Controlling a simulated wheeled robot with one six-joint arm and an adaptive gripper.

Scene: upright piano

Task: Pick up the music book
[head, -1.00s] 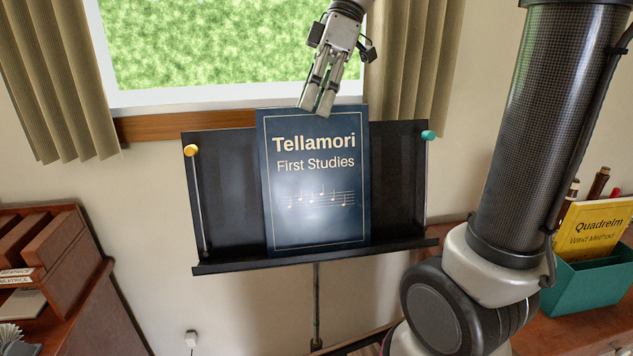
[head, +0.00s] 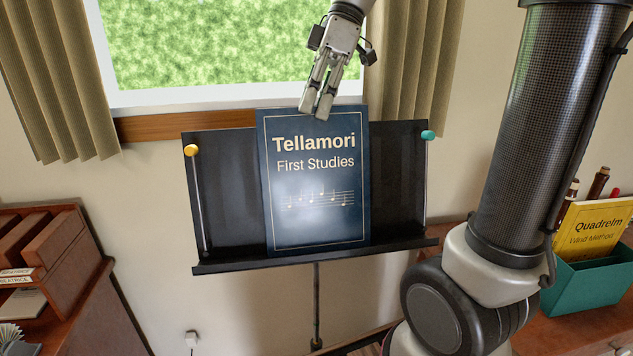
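The music book (head: 315,225) is dark blue, with "Tellamori First Studies" and a line of notes on its cover. It stands upright on the ledge of a black music stand (head: 395,185), in front of the stand's back panel. My gripper (head: 317,112) is at the book's top edge, pointing down, with its fingertips overlapping that edge in the picture. A narrow gap shows between the two fingers. Whether they touch the book, and how far they are open across their width, cannot be told.
A yellow knob (head: 191,150) and a teal knob (head: 428,134) sit at the stand's sides. A window (head: 200,50) with curtains is behind. A teal box (head: 590,280) with a yellow book (head: 592,228) is at right, and a wooden rack (head: 45,255) at left.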

